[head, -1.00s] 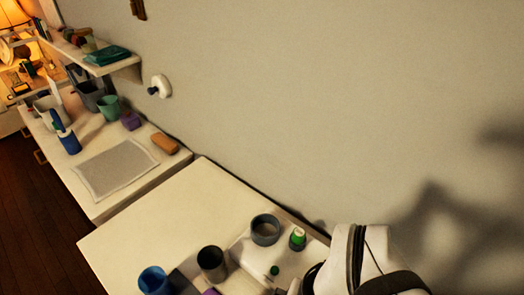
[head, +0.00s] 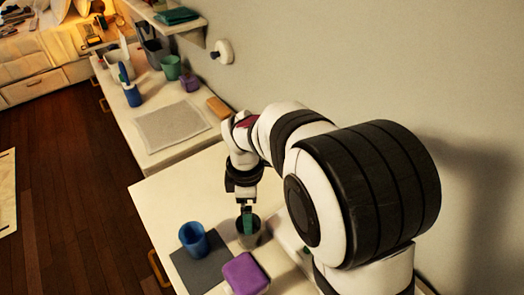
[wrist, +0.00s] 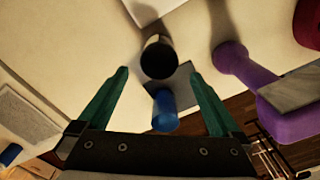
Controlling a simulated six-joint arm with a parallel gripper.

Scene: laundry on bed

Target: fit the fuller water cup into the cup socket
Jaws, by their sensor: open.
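My gripper (head: 247,222) points down over the dark grey cup (head: 256,239). In the wrist view its teal fingers (wrist: 159,73) are apart with nothing between them. The dark cup (wrist: 158,58) shows just beyond the fingertips, roughly centred between them. A blue cup (head: 193,240) stands on a dark grey mat (head: 203,271) left of the gripper; it also shows in the wrist view (wrist: 164,112). The water levels cannot be made out. No socket is clearly visible now; my arm covers that part of the table in the head view.
A purple object (head: 246,274) lies close in front of the dark cup and looks like a dumbbell in the wrist view (wrist: 240,68). A red object (wrist: 309,24) is at the wrist view's right edge. The far counter holds a grey cloth (head: 172,126) and a green cup (head: 171,67).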

